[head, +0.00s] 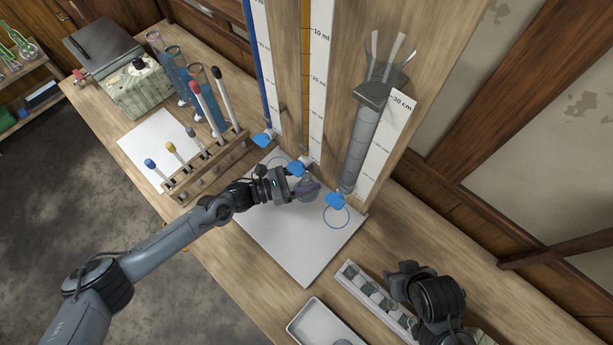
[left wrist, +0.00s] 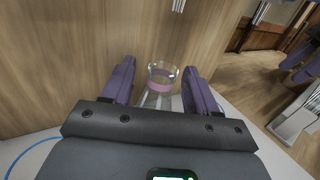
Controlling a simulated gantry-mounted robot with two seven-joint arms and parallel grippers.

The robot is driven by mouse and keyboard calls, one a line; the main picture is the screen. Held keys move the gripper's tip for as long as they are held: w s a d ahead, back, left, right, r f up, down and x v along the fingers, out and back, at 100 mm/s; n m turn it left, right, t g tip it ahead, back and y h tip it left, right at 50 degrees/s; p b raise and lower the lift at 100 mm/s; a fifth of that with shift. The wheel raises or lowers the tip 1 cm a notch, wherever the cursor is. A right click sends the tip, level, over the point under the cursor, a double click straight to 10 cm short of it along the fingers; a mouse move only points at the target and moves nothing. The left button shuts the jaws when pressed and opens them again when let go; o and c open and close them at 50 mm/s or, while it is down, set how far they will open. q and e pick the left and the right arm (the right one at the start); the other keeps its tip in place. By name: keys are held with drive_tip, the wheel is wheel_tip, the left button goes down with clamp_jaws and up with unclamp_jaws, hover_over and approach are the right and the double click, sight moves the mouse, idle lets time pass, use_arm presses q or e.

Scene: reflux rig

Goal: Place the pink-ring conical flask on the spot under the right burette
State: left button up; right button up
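The pink-ring conical flask (left wrist: 160,86) stands upright between the two purple fingers of my left gripper (left wrist: 158,82) in the left wrist view. Gaps show between the fingers and its neck; its lower body is hidden behind the gripper, so contact is unclear. In the head view my left gripper (head: 309,188) is low over the white board, left of the right-hand blue ring spot (head: 336,217). That bare ring lies under the rightmost blue stopcock (head: 335,200). The orange-filled burette (head: 318,70) is left of it. My right gripper (head: 405,272) is above the white block rack; its fingers are unclear.
The white board (head: 305,255) is clear toward the front. A wooden rack (head: 205,165) with droppers and tubes stands left of my left gripper. A white rack of blocks (head: 350,272) and a white tray (head: 312,320) are in front at right. The wooden burette backboard rises behind.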

use_arm(q)
drive_tip(key=shift+r+p, duration=0.25)
drive_tip(key=shift+p, duration=0.1)
drive_tip(key=v, duration=1.2)
drive_tip(key=shift+f, duration=0.15)
